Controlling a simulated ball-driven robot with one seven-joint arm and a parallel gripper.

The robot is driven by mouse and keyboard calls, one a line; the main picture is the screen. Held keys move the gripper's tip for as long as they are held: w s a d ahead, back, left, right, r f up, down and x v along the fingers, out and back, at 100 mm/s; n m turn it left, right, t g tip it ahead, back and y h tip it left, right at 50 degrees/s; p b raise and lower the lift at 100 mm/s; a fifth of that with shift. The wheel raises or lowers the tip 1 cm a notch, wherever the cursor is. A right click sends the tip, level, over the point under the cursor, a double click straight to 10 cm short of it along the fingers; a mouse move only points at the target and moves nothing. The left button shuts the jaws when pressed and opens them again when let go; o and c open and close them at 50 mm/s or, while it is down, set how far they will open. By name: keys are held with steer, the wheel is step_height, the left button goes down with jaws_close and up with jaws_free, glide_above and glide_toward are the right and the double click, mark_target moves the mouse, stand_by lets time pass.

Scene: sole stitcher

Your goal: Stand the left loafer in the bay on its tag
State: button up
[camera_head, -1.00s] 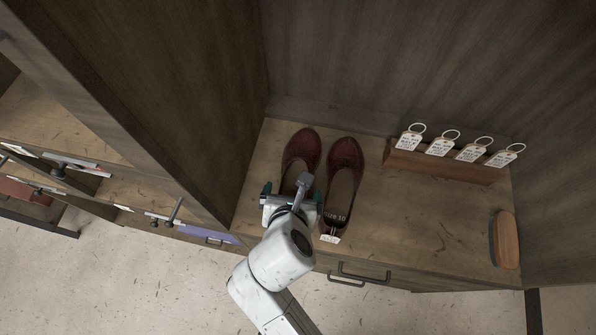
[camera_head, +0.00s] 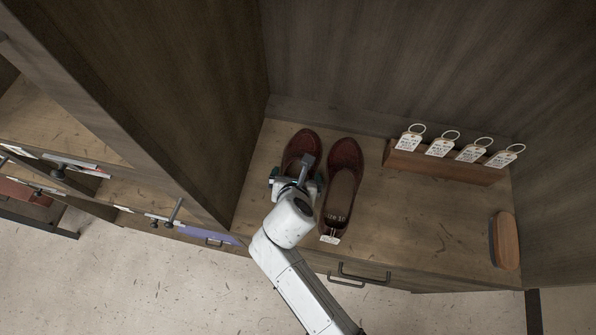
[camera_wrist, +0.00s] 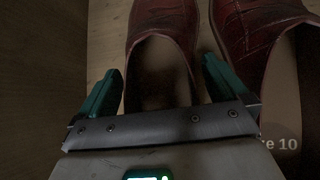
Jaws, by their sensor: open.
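Two dark red loafers stand side by side in the bay, toes toward the back wall. The left loafer (camera_head: 299,146) is partly hidden under my gripper (camera_head: 296,180). In the wrist view my gripper (camera_wrist: 163,92) is open, with one teal finger at each side of the left loafer (camera_wrist: 163,22); I cannot tell whether they touch it. The right loafer (camera_head: 345,160) stands close to the right, with "size 10" on its insole and a white tag (camera_head: 330,238) at its heel. I see no tag under the left loafer.
A wooden rack (camera_head: 445,167) with several ringed white tags stands at the back right. A wooden brush (camera_head: 505,240) lies at the right. The bay's tall left wall (camera_head: 175,90) is close to the left loafer. The shelf's middle right is clear.

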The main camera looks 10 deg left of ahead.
steer(key=c, duration=1.1)
steer(key=shift+c, duration=1.4)
steer(key=shift+r, duration=0.1)
